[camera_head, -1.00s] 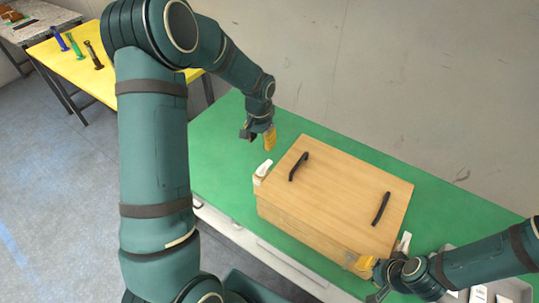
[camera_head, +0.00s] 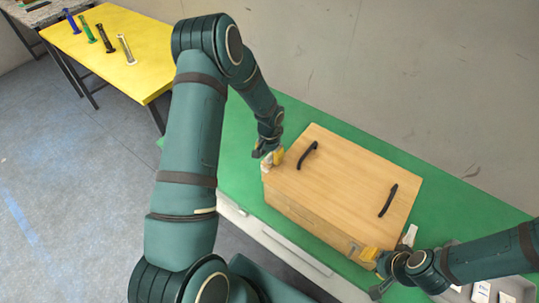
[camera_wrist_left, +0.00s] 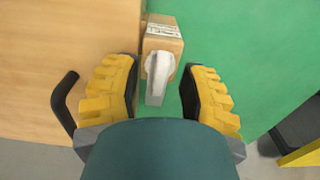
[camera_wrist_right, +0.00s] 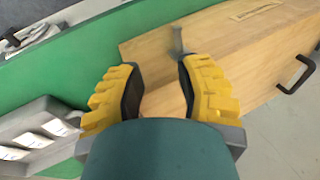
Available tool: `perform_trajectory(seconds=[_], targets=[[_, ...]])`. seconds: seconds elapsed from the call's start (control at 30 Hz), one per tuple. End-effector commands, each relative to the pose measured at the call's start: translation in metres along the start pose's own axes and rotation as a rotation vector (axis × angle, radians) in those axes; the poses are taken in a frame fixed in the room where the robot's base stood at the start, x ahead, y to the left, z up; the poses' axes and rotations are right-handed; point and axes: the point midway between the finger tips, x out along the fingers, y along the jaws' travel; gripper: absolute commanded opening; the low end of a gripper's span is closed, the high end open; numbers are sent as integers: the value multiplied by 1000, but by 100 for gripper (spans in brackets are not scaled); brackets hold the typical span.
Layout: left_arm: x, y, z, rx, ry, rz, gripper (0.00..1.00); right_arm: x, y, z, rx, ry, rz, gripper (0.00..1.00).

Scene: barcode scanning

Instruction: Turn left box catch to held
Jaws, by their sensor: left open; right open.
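The wooden box (camera_head: 345,180) with two black handles sits on the green table. Its left catch, a white-grey lever (camera_wrist_left: 157,76) on a small wooden block (camera_wrist_left: 163,40) with a label, shows in the left wrist view. My left gripper (camera_wrist_left: 160,90) is open, with the lever between its yellow fingers and a gap on each side. In the head view my left gripper (camera_head: 270,157) is at the box's left end and partly hides that catch. My right gripper (camera_wrist_right: 160,92) is open near the box's right end. A grey, blurred lever (camera_wrist_right: 177,42) shows just beyond its fingers.
A grey tray (camera_wrist_right: 40,130) with white labelled items stands on the table near my right gripper. A yellow table (camera_head: 85,50) with several upright tools is at the far left. The green table (camera_head: 225,130) is clear behind the box's left end.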

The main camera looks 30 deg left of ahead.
Motion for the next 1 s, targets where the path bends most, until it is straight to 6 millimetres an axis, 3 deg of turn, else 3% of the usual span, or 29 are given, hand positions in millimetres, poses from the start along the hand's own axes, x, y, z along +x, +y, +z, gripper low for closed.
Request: perform_trajectory(seconds=[0.33, 0.43, 0.47, 1.0], targets=[[2, 0, 0, 0, 0, 0, 41, 0, 0, 0, 0, 0, 0, 34], [2, 0, 0, 0, 0, 0, 6, 0, 0, 0, 0, 0, 0, 34], [2, 0, 0, 0, 0, 0, 0, 0, 0, 0, 0, 0, 0, 34], [4, 0, 0, 50, 0, 0, 0, 3, 1, 0, 0, 0, 0, 34]])
